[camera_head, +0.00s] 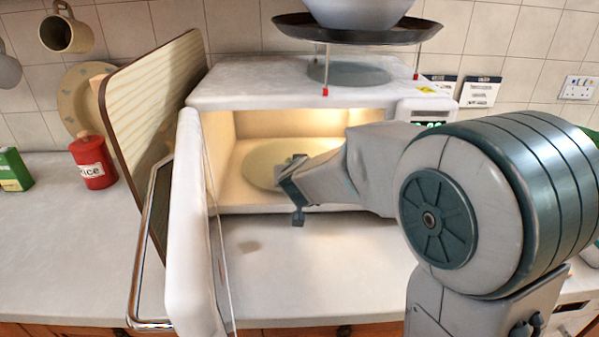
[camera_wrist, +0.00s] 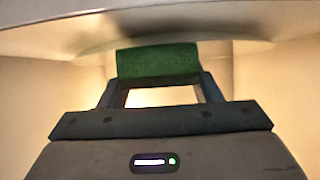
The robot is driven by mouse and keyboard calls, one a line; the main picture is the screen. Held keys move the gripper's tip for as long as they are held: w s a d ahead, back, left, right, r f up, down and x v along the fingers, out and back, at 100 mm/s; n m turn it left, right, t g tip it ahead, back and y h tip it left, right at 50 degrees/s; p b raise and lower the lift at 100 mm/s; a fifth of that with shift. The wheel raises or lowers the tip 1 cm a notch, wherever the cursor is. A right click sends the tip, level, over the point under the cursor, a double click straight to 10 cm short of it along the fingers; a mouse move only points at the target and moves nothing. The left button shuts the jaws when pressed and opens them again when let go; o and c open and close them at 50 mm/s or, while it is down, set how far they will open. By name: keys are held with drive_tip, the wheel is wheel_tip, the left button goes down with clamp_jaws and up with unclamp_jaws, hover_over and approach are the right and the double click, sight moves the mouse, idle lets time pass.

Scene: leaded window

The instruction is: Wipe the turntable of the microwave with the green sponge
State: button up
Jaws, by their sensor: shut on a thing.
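The white microwave (camera_head: 290,88) stands on the counter with its door (camera_head: 186,220) swung open at the left. Its cavity is lit, and the pale round turntable (camera_head: 262,165) shows inside. My gripper (camera_head: 290,170) reaches into the cavity over the right part of the turntable. In the wrist view my gripper (camera_wrist: 158,90) is shut on the green sponge (camera_wrist: 157,63), which sits across the fingertips. A pale round edge, seemingly the turntable (camera_wrist: 90,53), shows behind the sponge. The sponge is hidden in the head view, and I cannot tell whether it touches the turntable.
A dark tray (camera_head: 357,30) on a rack with red-tipped legs stands on top of the microwave, holding a grey bowl (camera_head: 358,10). A patterned board (camera_head: 150,95) leans at the left, near a red canister (camera_head: 92,162).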

drive_tip(key=shift+w+f+p, duration=0.15)
drive_tip(key=shift+w+p, duration=0.95)
drive_tip(key=shift+w, duration=2.15)
drive_tip(key=shift+p, duration=0.35)
